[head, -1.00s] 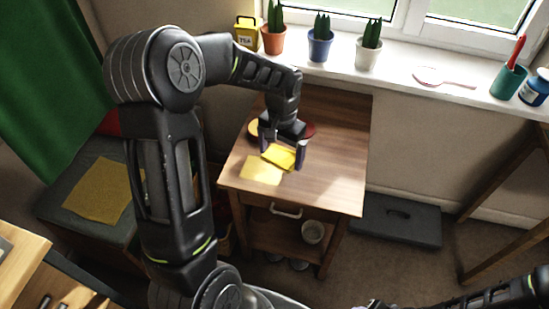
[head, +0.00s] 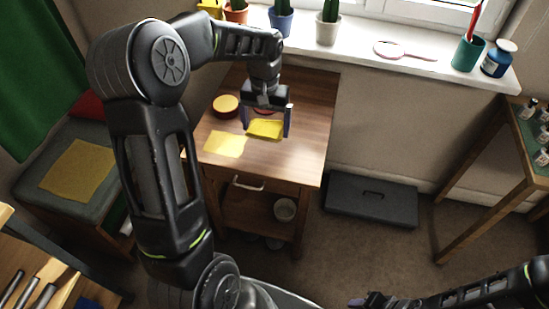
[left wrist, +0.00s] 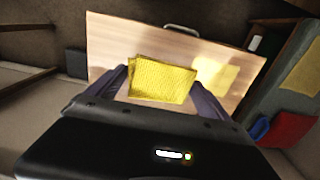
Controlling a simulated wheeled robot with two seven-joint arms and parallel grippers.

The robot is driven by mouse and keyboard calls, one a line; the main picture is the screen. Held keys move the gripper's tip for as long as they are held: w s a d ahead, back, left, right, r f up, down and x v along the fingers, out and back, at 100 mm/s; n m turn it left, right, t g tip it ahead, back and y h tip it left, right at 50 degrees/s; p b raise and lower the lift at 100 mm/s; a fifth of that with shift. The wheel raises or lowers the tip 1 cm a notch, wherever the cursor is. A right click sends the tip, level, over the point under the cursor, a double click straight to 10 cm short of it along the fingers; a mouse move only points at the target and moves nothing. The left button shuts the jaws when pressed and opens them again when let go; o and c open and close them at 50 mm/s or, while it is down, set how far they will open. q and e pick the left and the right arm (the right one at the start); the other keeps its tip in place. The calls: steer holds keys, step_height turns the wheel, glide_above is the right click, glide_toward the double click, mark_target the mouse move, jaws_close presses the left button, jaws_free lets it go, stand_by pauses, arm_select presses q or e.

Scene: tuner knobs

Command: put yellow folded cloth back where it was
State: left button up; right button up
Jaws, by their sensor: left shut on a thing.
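The yellow folded cloth (head: 265,130) is between the fingers of my left gripper (head: 266,123), over the small wooden table (head: 302,150). In the left wrist view the cloth (left wrist: 162,80) spans between the two fingers of the left gripper (left wrist: 160,88), which is shut on it. I cannot tell how far it is above the tabletop. A flat pale yellow square (head: 225,143) lies on the tabletop to the left, apart from the cloth; it also shows in the left wrist view (left wrist: 213,75). My right gripper (head: 372,300) is at the bottom edge, small and unclear.
A round yellow-and-red thing (head: 226,105) stands on the table, left of the gripper; another red one is partly hidden behind it. A larger yellow cloth (head: 78,170) lies on the grey seat at left. Potted plants line the windowsill (head: 350,50). The table's right part is clear.

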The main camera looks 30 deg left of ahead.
arm_select(q)
glide_above(267, 156)
steer(key=shift+f, duration=3.2)
steer(key=shift+f, duration=1.85)
steer(key=shift+f, duration=0.2)
steer(key=o, duration=0.9)
steer(key=shift+r, duration=0.15)
step_height(267, 156, up, 12)
steer(key=shift+r, duration=0.1)
